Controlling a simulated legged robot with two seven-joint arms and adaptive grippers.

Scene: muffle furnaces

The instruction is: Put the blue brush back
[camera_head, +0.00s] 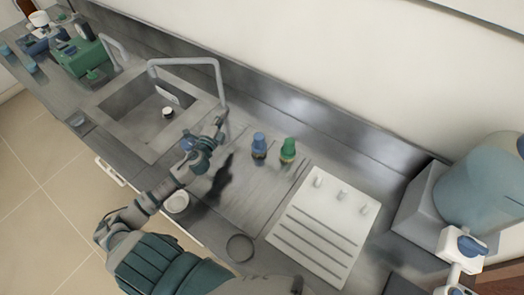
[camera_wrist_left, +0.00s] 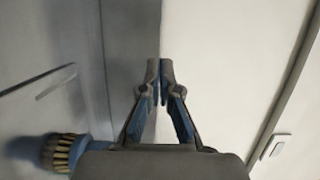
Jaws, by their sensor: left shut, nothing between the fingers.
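The blue brush (camera_head: 259,146) stands upright, bristles down, on the steel counter beside a green brush (camera_head: 288,150). In the left wrist view a blue brush with yellowish bristles (camera_wrist_left: 58,150) shows at the lower left, partly cut off by the frame and my gripper body. My left gripper (camera_head: 219,127) is shut and empty, over the counter between the sink and the brushes, apart from the blue brush. Its closed fingertips (camera_wrist_left: 160,72) show in the wrist view. My right gripper is not in view.
A sink (camera_head: 135,125) with a bent faucet (camera_head: 218,80) lies to the left. A white board with pegs and ridges (camera_head: 290,218) lies right of the brushes. A large bluish container (camera_head: 480,185) stands far right. A dark ring (camera_head: 240,248) lies near the front edge.

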